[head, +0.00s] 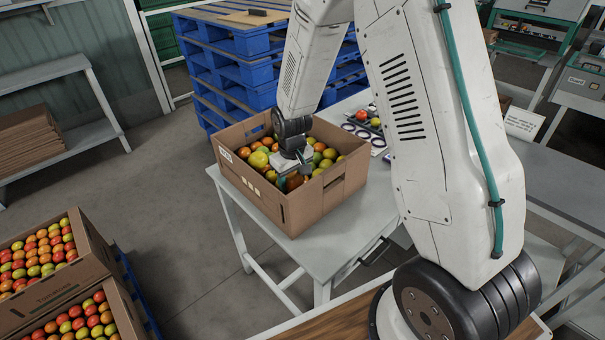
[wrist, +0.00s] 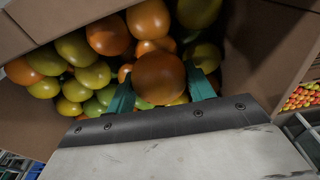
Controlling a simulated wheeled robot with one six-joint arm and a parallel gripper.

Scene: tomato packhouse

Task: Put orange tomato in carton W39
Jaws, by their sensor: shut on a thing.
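In the head view a cardboard carton (head: 325,205) full of mixed orange, yellow and green tomatoes stands on a light table. It has a small white label (head: 226,154) whose text is too small to read. My gripper (head: 293,180) reaches down into this carton. In the wrist view the gripper's teal fingers (wrist: 162,88) are shut on an orange tomato (wrist: 160,76), with other tomatoes just beyond it. I cannot tell whether the held tomato touches them. The carton's wall (wrist: 262,50) also shows in the wrist view.
Two cartons of tomatoes (head: 55,288) stand at the lower left. Stacked blue pallets (head: 225,75) rise behind the table (head: 335,248). A tray with round holes and a few tomatoes (head: 366,127) lies right of the carton. A grey shelf (head: 45,70) with flat cardboard stands at the left.

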